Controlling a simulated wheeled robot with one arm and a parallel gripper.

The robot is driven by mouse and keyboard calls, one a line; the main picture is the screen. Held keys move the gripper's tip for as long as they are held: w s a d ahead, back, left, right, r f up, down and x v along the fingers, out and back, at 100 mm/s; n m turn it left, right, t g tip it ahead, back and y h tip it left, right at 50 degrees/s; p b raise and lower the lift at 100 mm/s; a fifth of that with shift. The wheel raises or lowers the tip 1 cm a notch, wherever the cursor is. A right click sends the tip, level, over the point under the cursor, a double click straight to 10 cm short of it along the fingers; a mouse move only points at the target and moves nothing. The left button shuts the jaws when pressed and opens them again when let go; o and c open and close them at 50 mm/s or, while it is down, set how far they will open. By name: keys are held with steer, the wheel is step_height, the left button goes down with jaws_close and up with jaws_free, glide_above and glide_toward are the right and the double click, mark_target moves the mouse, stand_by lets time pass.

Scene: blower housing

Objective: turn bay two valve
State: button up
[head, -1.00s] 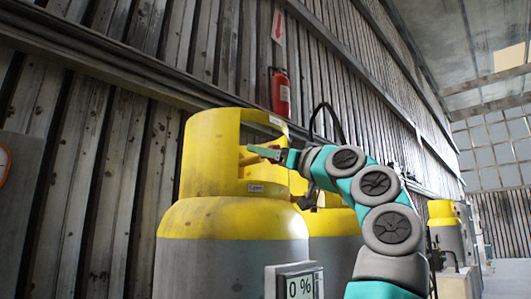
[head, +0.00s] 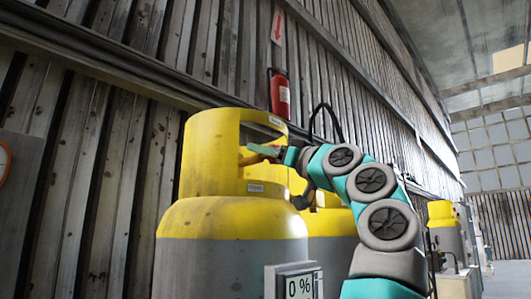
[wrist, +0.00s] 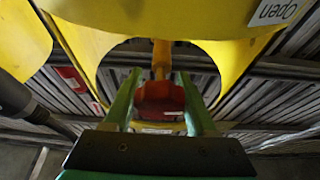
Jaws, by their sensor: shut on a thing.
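A large yellow-topped gas cylinder (head: 232,218) stands in front of me, with a cut-out yellow collar (head: 212,150) around its valve. My gripper (head: 264,151) reaches into the collar opening from the right. In the wrist view, my gripper's green fingers (wrist: 160,98) stand on both sides of a red valve handle (wrist: 160,103) and are shut on it. An orange-yellow valve stem (wrist: 161,58) leads to the handle. A display (head: 294,284) beside the cylinder reads "0 %". In the head view the handle is mostly hidden by the gripper and collar. No bay number is readable.
A second yellow cylinder (head: 330,222) stands close behind the first, partly behind my arm. Another yellow cylinder (head: 444,228) is farther right. A red fire extinguisher (head: 280,91) hangs on the ribbed metal wall. The collar edges (wrist: 90,45) closely surround my gripper.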

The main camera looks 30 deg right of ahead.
steer(key=shift+m, duration=0.3)
steer(key=shift+f, duration=0.1)
steer(key=shift+m+h, duration=0.3)
